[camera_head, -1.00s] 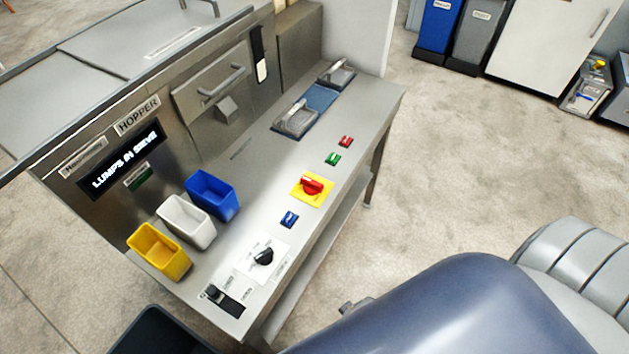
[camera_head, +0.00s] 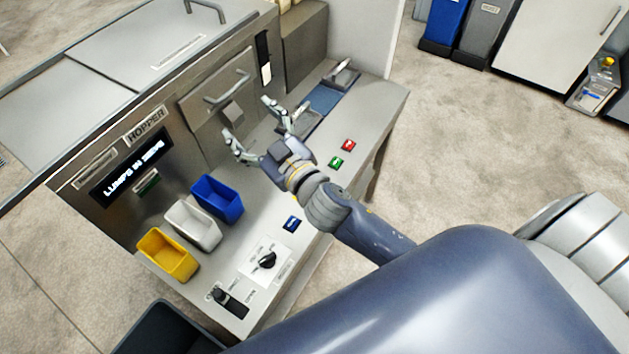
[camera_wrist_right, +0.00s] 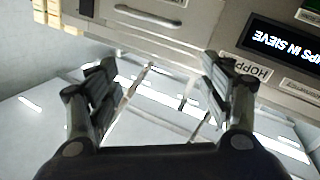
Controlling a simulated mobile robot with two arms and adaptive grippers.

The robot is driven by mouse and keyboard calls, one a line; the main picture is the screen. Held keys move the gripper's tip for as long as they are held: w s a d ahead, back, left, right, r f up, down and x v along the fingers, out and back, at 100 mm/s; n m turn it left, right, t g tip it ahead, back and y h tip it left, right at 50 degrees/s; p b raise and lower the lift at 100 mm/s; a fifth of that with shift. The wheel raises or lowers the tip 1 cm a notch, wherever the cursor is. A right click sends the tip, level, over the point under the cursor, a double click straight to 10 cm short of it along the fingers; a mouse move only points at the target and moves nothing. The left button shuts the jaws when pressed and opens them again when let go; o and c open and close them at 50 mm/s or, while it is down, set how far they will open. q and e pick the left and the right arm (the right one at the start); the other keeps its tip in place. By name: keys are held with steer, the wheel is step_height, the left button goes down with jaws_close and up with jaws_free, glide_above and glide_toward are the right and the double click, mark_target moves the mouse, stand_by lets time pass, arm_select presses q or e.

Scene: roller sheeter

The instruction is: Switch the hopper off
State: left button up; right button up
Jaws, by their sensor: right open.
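The hopper (camera_head: 75,195) is a steel machine with a HOPPER label (camera_head: 145,126) and a lit display (camera_head: 130,170) reading "LUMPS IN SIEVE". On its worktop are a red button (camera_head: 348,146), a green button (camera_head: 336,162), a blue button (camera_head: 293,224), a black knob (camera_head: 267,260) and a black switch (camera_head: 230,301). My right arm hides the red rotary switch on its yellow plate. My right gripper (camera_head: 250,121) is open and empty, above the worktop before the front panel. In the right wrist view its fingers (camera_wrist_right: 158,80) are apart, with the display (camera_wrist_right: 285,42) beyond. My left gripper is out of view.
Yellow (camera_head: 167,256), white (camera_head: 195,224) and blue (camera_head: 217,198) bins stand along the panel's foot. A blue-grey plate with metal handles (camera_head: 322,100) lies at the worktop's far end. Open floor (camera_head: 470,140) lies to the right.

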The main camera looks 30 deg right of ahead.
steer(key=a+r+n+y, duration=0.7)
steer(key=a+y, duration=0.1)
steer(key=s+a+f+n+g+y, duration=0.2)
steer(key=s+a+n+g+y, duration=0.35)
steer(key=a+n+g, duration=0.4)
steer(key=s+d+f+n+g+h, duration=0.1)
steer(key=d+f+n+g+h, duration=0.15)
steer(key=f, duration=0.25)
steer(key=s+d+f+n+g+h, duration=0.1)
steer(key=f+n+g+h, duration=0.1)
steer(key=f+g, duration=0.3)
steer(key=w+d+f+m+h, duration=0.1)
steer(key=d+f+h, duration=0.25)
steer(key=d, duration=0.55)
steer(key=w+d+f+m+h, duration=0.1)
steer(key=d+f+h, duration=0.1)
steer(key=d+h, duration=0.45)
steer(key=w+d+f+m+h, duration=0.1)
steer(key=d+f+h, duration=0.1)
steer(key=d, duration=0.8)
steer(key=shift+g, duration=0.4)
step_height(320, 180, down, 9)
steer(key=p, duration=0.3)
steer(key=shift+w+f, duration=0.1)
steer(key=shift+f, duration=0.05)
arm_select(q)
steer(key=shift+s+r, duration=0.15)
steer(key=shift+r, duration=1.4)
arm_select(e)
steer(key=shift+f, duration=0.7)
